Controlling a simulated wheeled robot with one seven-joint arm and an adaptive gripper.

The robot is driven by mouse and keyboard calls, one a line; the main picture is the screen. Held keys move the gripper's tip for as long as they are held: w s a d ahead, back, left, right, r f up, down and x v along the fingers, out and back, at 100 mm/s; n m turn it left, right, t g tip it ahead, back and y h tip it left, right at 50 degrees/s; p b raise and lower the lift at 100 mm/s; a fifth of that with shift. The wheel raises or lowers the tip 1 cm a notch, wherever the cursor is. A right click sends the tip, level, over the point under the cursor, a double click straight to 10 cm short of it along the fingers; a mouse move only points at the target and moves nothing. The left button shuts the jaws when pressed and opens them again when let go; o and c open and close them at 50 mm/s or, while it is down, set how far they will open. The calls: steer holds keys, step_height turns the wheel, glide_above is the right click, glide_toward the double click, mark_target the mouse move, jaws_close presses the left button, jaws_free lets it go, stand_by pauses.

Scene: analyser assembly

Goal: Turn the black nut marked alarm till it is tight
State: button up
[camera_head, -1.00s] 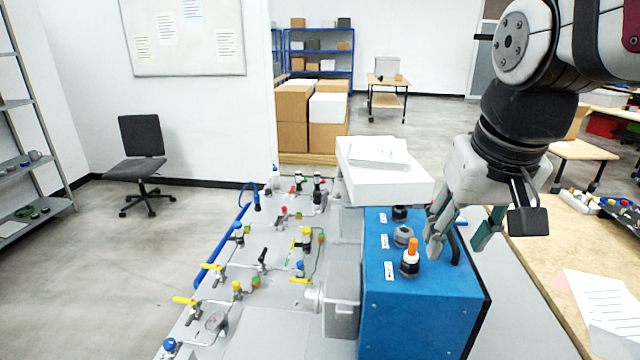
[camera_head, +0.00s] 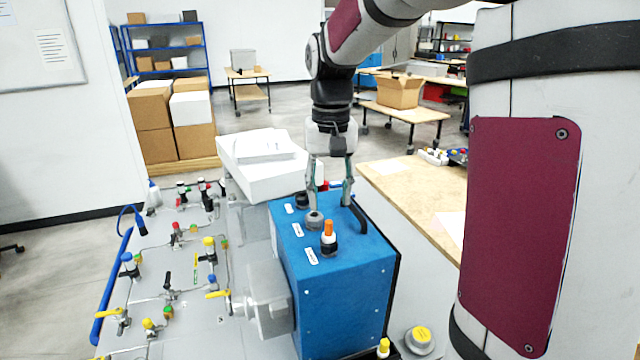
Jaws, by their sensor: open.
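The blue box (camera_head: 345,285) carries a row of fittings on its top. A black nut (camera_head: 301,199) sits at the back, a grey hex nut (camera_head: 314,221) in the middle, and a black nut with an orange cap (camera_head: 328,241) at the front.
A black handle (camera_head: 357,214) stands on the box's right side. A white block with papers (camera_head: 262,160) is behind left. A grey panel with valves and pipes (camera_head: 190,325) lies left. A wooden table (camera_head: 405,188) is behind right. A grey disc with a yellow top (camera_head: 421,338) is at front right.

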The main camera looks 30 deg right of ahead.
mark_target(329, 234)
steer(key=shift+f+b, duration=1.4)
steer(key=shift+f, duration=4.05)
jaws_close()
steer(key=m, duration=0.6)
steer(key=shift+b, duration=0.4)
steer(key=m, duration=1.2)
steer(key=shift+m+p, duration=0.3)
steer(key=shift+p, duration=0.05)
steer(key=m+p, duration=0.1)
steer(key=m, duration=0.4)
steer(key=shift+m, duration=0.3)
